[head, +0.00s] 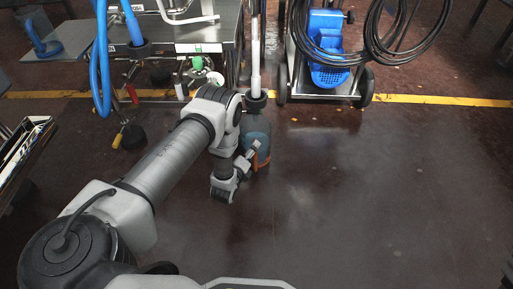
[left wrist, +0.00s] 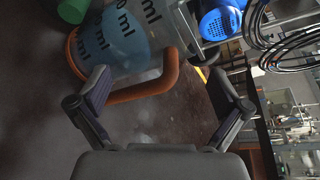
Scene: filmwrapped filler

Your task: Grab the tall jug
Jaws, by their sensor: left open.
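The tall jug (head: 258,132) stands on the dark floor near the middle of the head view, partly hidden by my left arm. It is see-through with bluish contents and orange parts. In the left wrist view the jug (left wrist: 125,42) fills the top, with large "ml" marks and an orange handle (left wrist: 150,88). My left gripper (head: 247,160) is at the jug's near side. In the left wrist view its fingers (left wrist: 165,92) are spread apart, with the handle across the gap between them. I cannot tell whether they touch it. My right gripper is not in view.
A metal cart (head: 180,50) with blue hoses stands behind at the left. The floor right of the jug is clear.

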